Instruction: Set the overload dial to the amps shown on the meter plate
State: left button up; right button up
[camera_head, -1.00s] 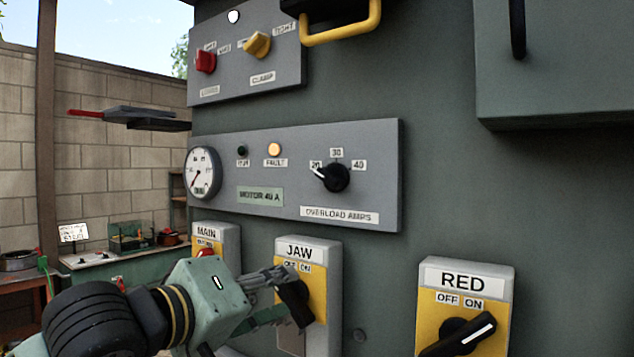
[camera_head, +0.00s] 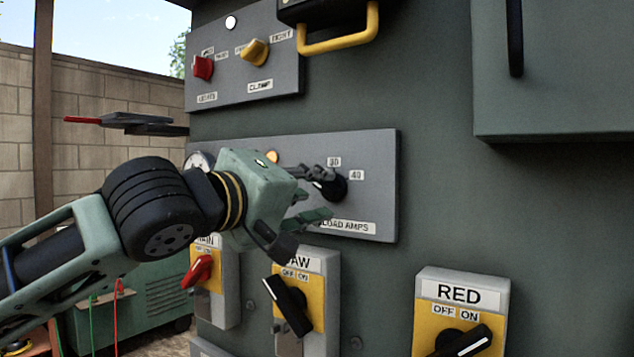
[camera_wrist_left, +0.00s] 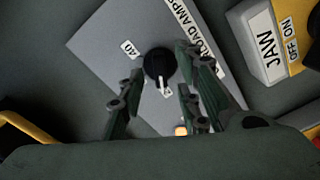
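The black overload dial (camera_head: 332,187) is on the grey meter plate (camera_head: 380,210). In the wrist view the dial (camera_wrist_left: 158,65) shows a white pointer toward a small label, which fits the 20 mark. The 40 label (camera_head: 360,175) and 30 label (camera_head: 334,162) show in the head view. My left gripper (camera_head: 322,194) is at the dial from the left. In the left wrist view its fingers (camera_wrist_left: 155,90) are spread on both sides of the dial, with gaps. The gauge is mostly hidden behind my gripper, and the green motor plate is fully hidden. My right gripper is out of view.
Below are the MAIN switch (camera_head: 200,270), JAW switch (camera_head: 290,305) and RED switch (camera_head: 460,338), close under my left gripper and to its right. Above are a panel with red and yellow knobs (camera_head: 245,65) and a yellow handle (camera_head: 340,40). The cabinet face right of the dial is clear.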

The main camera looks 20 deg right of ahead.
pick_arm(q)
jog(key=shift+w+d, duration=0.45)
jog(key=shift+d, duration=0.05)
grip_shut()
